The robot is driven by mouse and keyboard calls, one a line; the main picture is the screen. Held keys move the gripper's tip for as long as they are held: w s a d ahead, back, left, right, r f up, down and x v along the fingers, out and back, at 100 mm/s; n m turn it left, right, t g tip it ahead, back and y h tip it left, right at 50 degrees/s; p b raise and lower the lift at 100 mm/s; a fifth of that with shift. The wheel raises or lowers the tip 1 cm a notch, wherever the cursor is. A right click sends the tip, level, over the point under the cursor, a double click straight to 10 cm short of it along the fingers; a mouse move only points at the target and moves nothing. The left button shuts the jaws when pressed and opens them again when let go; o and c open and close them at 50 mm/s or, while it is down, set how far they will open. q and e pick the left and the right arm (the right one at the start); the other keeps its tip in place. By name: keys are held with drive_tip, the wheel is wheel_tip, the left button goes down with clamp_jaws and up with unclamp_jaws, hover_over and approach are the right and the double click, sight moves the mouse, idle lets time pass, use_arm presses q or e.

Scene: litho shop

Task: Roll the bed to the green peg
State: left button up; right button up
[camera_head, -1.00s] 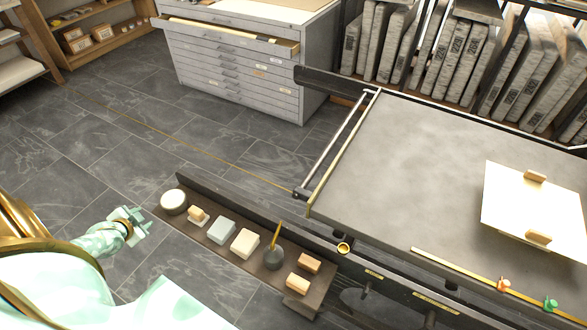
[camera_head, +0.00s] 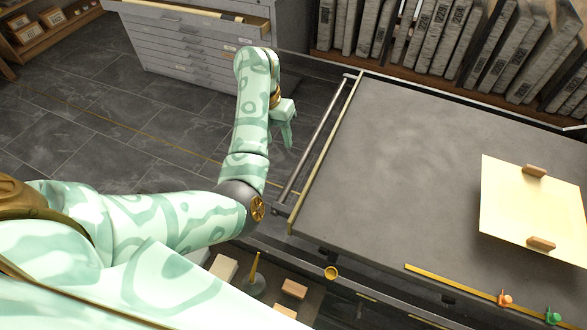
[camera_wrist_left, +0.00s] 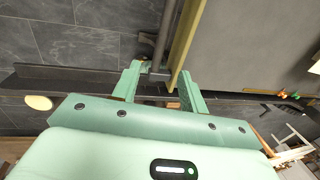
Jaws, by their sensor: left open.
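The bed (camera_head: 400,170) is a wide grey slab with a brass strip along its left end. A steel handle bar (camera_head: 312,150) runs beside that end, with a narrow gap between. The green peg (camera_head: 553,316) sits on the front rail at the lower right, beyond an orange peg (camera_head: 505,299). My left gripper (camera_head: 286,134) is open, just left of the handle bar. In the left wrist view, the bar (camera_wrist_left: 164,35) appears between the spread fingers (camera_wrist_left: 160,70); I cannot tell whether they touch it. My right gripper is not in view.
A cream board (camera_head: 520,205) with two wooden blocks lies on the bed's right part. A grey drawer cabinet (camera_head: 190,50) stands behind my left arm. Stone slabs (camera_head: 440,45) fill the back rack. A side shelf with blocks (camera_head: 293,288) is partly hidden by my arm.

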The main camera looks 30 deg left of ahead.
sight(291, 178)
use_arm(q)
drive_tip(key=d+f+b, duration=0.1)
drive_tip(key=f+b, duration=0.2)
drive_tip(key=f, duration=0.2)
drive_tip(key=d+f+b, duration=0.1)
drive_tip(key=f+b, duration=0.2)
drive_tip(key=f, duration=0.2)
drive_tip(key=d+f+b, duration=0.1)
drive_tip(key=f+b, duration=0.2)
drive_tip(key=f, duration=0.2)
drive_tip(key=shift+w+d+f, duration=0.15)
drive_tip(key=shift+d+f, duration=0.05)
drive_tip(key=shift+f, duration=0.15)
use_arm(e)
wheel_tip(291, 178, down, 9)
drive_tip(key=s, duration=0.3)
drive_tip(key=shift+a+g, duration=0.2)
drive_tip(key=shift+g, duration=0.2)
use_arm(q)
clamp_jaws()
